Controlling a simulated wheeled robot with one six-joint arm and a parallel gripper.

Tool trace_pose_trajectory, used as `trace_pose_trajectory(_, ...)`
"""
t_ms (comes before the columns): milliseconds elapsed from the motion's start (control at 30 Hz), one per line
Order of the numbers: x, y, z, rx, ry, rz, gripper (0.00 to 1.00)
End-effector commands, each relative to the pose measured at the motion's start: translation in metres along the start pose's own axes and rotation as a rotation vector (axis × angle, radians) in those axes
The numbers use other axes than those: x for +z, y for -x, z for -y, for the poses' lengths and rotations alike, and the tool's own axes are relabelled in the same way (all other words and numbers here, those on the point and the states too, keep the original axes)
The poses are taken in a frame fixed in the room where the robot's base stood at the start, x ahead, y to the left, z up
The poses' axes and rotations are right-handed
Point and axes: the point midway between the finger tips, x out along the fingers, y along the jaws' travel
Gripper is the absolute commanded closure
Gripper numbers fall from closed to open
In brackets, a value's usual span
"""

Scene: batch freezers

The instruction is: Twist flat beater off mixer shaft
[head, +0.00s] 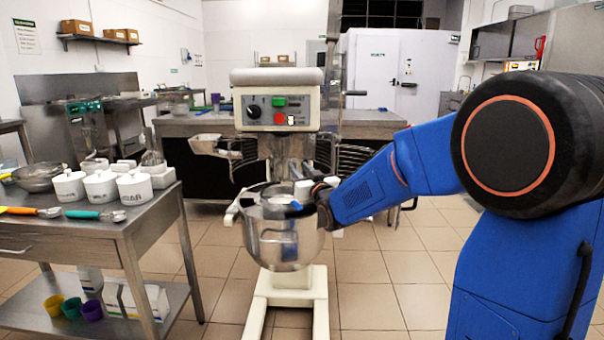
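The stand mixer (277,98) is cream-coloured, with a control panel of green and red buttons and a black dial. Its steel bowl (290,258) sits below the head on the stand. My blue arm reaches in from the right, and my gripper (300,198) is at the bowl's upper right rim, below the mixer head. The gripper is small here and partly merged with the mixer parts, so whether its fingers are open or shut cannot be seen. The shaft and the flat beater cannot be made out clearly. A bluish-white patch shows on the bowl, perhaps a reflection.
A steel counter (365,122) stands behind the mixer. Tiled floor is clear right of the mixer base.

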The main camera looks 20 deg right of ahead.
Motion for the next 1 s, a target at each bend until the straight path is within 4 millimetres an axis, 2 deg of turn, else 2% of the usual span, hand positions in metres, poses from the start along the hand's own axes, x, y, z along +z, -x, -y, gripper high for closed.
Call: trace_pose_trajectory(1000,0.001,-0.099,0.000,0.001,0.000,0.002,0.72)
